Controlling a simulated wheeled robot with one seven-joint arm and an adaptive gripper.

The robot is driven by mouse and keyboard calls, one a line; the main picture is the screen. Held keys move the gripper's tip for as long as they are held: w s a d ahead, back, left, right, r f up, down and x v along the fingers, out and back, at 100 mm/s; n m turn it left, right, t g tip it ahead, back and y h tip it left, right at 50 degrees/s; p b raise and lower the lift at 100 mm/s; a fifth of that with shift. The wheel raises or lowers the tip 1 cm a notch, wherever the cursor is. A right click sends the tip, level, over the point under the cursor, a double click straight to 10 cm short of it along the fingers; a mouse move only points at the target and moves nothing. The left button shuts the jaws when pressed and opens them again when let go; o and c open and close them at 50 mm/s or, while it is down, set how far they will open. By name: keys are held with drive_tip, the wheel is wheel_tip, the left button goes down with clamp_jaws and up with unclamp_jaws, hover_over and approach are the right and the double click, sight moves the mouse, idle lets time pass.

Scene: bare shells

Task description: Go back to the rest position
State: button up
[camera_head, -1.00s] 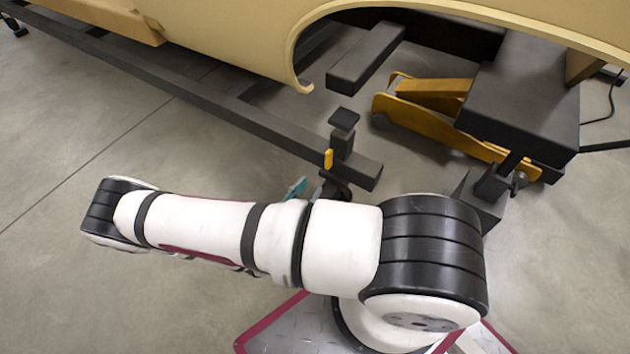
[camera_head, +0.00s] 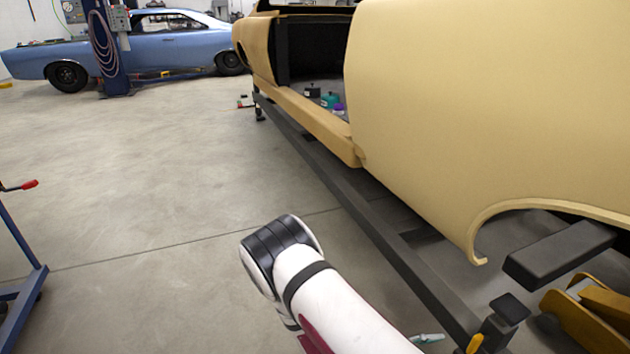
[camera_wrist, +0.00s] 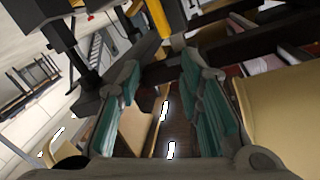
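My gripper (camera_wrist: 160,85) shows in the wrist view as two grey fingers with teal pads, one on each side. The fingers are apart and nothing is held between them. In the head view my white and black arm is folded low in the picture, and only a small teal tip of my gripper (camera_head: 427,338) shows past it.
A yellow car body shell (camera_head: 480,110) stands at right on a dark metal frame (camera_head: 370,225), close to my arm. A black block (camera_head: 558,253) is under its wheel arch. A blue car (camera_head: 150,48) stands far back. A blue stand (camera_head: 20,265) is at left. The middle floor is clear.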

drive_tip(key=s+a+r+m+g+y, duration=0.1)
drive_tip(key=s+r+m+g+y, duration=0.3)
drive_tip(key=r+m, duration=0.95)
drive_tip(key=s+a+r+m+g+y, duration=0.1)
drive_tip(key=s+r+m+g+y, duration=0.3)
drive_tip(key=r+m, duration=0.95)
drive_tip(key=s+a+r+m+t+y, duration=0.3)
drive_tip(key=s+r+m+y, duration=0.2)
drive_tip(key=s+m, duration=0.55)
drive_tip(key=s+a+r+m+t+y, duration=0.2)
drive_tip(key=s+a+r+m+y, duration=0.4)
drive_tip(key=m, duration=0.8)
wheel_tip(320, 180, up, 38)
drive_tip(key=s+d+t+h+p, duration=0.1)
drive_tip(key=t+p, duration=0.3)
drive_tip(key=p, duration=3.3)
drive_tip(key=shift+d+f+h, duration=0.2)
drive_tip(key=shift+d+h, duration=0.2)
drive_tip(key=shift+d, duration=0.35)
drive_tip(key=shift+s, duration=0.2)
